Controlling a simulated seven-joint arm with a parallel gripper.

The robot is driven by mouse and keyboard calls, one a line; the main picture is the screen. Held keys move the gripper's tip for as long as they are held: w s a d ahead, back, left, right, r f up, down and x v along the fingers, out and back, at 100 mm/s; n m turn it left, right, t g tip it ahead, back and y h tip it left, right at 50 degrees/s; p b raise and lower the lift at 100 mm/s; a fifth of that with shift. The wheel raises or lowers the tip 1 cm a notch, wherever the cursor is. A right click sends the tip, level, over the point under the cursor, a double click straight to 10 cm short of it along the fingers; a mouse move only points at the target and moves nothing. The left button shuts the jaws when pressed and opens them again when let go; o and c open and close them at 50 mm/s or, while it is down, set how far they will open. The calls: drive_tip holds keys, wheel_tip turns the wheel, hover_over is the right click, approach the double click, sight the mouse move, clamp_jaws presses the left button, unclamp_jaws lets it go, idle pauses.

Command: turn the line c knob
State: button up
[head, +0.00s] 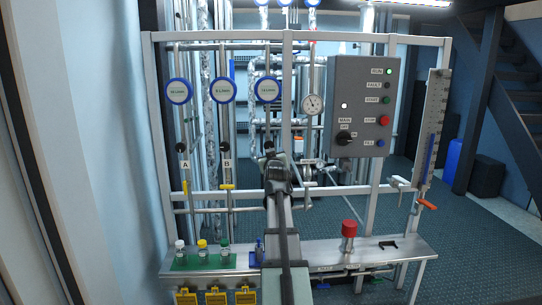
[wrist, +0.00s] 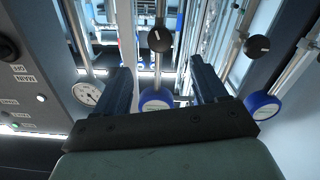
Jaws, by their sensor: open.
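The line C knob (head: 269,146) is a small round black knob on the third pipe from the left, just above my gripper in the head view. In the wrist view the line C knob (wrist: 160,40) is black with a white mark and sits beyond the fingertips, between them sideways. My gripper (wrist: 160,68) is open with nothing between its fingers. In the head view my gripper (head: 277,168) is in front of the third line, and a C label is not visible there.
Knobs A (head: 181,147) and B (head: 225,147) are to the left. Blue round gauges, including the third line's (head: 267,90), hang above. A grey control panel (head: 342,85) and a dial gauge (head: 312,104) are to the right. A bench (head: 320,255) with bottles and a red button stands below.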

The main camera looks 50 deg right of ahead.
sight(269, 146)
drive_tip(key=w+d+m, duration=0.1)
drive_tip(key=w+d, duration=0.2)
drive_tip(key=w+d+m, duration=0.1)
drive_tip(key=w+d, duration=0.2)
drive_tip(key=w+d+m, duration=0.1)
drive_tip(key=w+d, duration=0.2)
drive_tip(key=d, duration=0.1)
drive_tip(key=shift+w+m, duration=0.3)
drive_tip(key=shift+w, duration=0.1)
idle(0.3)
drive_tip(key=c, duration=1)
drive_tip(key=shift+a, duration=0.1)
drive_tip(key=shift+c, duration=0.2)
